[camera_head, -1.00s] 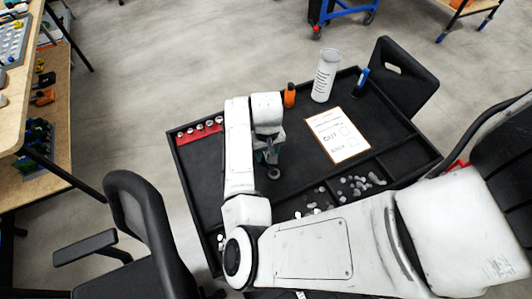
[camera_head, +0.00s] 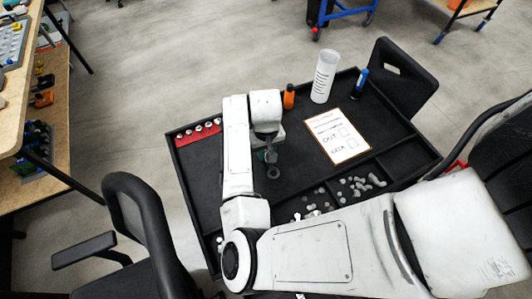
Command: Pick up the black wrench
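My gripper (camera_head: 268,157) points down over the black table tray (camera_head: 205,185), left of its middle, below the white wrist of my arm. Its fingers are small, dark and partly hidden by the wrist, so I cannot see whether they are open or shut. A small dark grey ring-like shape (camera_head: 273,172) shows just below the fingertips. It may be one end of the black wrench, but it is too small to be sure. The rest of any wrench is hidden by my arm or lost against the black surface.
A red strip with several round pieces (camera_head: 197,133) lies at the tray's back left. An orange bottle (camera_head: 289,97), a white cylinder (camera_head: 324,77), a blue-capped marker (camera_head: 359,84) and a printed sheet (camera_head: 338,136) are further right. Grey pieces (camera_head: 356,186) lie in a front compartment.

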